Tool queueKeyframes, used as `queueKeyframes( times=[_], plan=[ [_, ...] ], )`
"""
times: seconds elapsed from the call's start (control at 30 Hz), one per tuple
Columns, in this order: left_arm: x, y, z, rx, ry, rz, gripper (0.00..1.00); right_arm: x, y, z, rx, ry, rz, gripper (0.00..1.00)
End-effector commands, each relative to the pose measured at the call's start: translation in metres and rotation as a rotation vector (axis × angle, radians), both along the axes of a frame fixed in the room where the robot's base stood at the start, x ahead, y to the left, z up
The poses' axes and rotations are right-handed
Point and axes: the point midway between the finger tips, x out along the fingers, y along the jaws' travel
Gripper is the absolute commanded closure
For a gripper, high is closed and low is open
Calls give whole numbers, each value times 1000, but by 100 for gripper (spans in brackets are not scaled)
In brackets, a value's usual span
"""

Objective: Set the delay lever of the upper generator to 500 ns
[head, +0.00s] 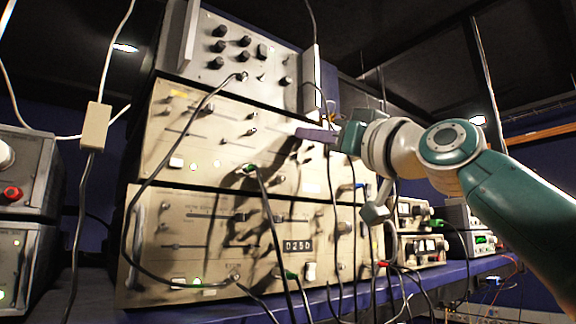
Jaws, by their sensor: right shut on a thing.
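The upper generator (225,160) is a beige panel with knobs, slots, switches and a lit green lamp. It sits on a similar lower generator (180,230) whose counter reads about 0250. My right gripper (303,133) reaches in from the right to the right half of the upper generator's front. Its fingers look closed on a small control there, apparently the delay lever. The fingers hide that control, and the scale marks are too small to read. My left gripper is not in view.
A grey unit with black knobs (240,55) stands on top of the stack. Black cables (268,215) hang across both panels. Smaller meters (415,215) stand at the right, and grey units (25,170) at the left. A blue shelf edge (450,272) runs below.

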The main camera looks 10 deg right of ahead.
Motion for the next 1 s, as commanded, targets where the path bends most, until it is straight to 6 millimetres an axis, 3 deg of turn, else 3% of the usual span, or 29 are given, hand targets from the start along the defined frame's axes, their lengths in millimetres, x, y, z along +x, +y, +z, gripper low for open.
queueKeyframes(
  times=[0.17,0.2,0.47,0.77,1.0],
  plan=[
    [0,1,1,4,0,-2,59,3,-7,0,3,1,-18,100],
    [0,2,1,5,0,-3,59,3,-7,0,4,1,-19,89],
    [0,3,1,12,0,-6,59,3,-6,0,2,1,-16,60],
    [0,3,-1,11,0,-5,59,1,-6,-2,2,1,-13,59],
    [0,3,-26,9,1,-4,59,-22,-19,-19,0,-1,-16,59]
  ],
)
